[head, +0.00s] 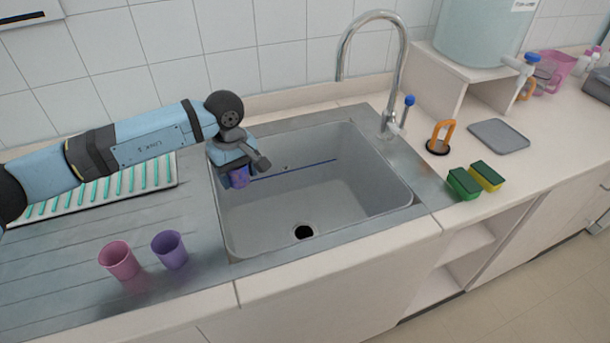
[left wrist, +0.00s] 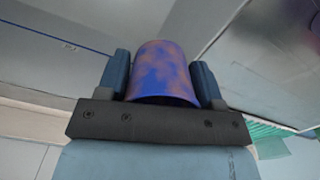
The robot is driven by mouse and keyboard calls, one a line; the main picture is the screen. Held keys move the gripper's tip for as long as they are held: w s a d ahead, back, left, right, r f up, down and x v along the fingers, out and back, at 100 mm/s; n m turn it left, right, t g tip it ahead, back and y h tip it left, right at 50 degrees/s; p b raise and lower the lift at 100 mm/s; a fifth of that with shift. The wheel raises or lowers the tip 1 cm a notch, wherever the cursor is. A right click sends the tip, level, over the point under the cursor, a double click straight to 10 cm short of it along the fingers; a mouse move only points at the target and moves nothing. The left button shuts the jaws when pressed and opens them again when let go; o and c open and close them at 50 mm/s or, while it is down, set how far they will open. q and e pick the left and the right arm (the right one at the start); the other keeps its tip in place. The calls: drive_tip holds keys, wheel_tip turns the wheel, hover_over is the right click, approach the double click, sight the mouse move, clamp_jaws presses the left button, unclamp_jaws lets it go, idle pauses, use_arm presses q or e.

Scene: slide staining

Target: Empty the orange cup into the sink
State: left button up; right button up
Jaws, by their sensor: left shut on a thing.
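My left gripper (head: 243,172) is shut on a cup, over the left part of the grey sink basin (head: 345,195). In the left wrist view the cup (left wrist: 163,72) sits between the two fingers (left wrist: 163,80) and looks blue with orange-brown blotches. In the head view only a small purple-blue part of this cup (head: 240,178) shows below the gripper. Its contents and exact tilt cannot be told. No plainly orange cup is in view. The sink's dark drain (head: 303,231) is visible. My right gripper is not in view.
A pink cup (head: 120,260) and a purple cup (head: 170,249) stand on the steel drainboard (head: 60,285) left of the sink. A ribbed rack (head: 150,178) lies behind them. The tall faucet (head: 403,60) rises behind the sink. Green and yellow sponges (head: 464,183) lie to the right.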

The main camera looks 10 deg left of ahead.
use_arm(q)
drive_tip(key=n, duration=0.1)
drive_tip(key=w+f+n, duration=0.1)
drive_tip(key=n, duration=0.1)
drive_tip(key=d+f+n, duration=0.1)
drive_tip(key=n, duration=0.1)
drive_tip(key=shift+w+f, duration=0.15)
drive_tip(key=w+f+n+b, duration=0.2)
drive_tip(key=w+f+n, duration=0.3)
drive_tip(key=n, duration=1.3)
drive_tip(key=shift+d+f+n, duration=0.3)
drive_tip(key=shift+d+f, duration=0.15)
drive_tip(key=shift+f, duration=0.15)
drive_tip(key=shift+r, duration=0.1)
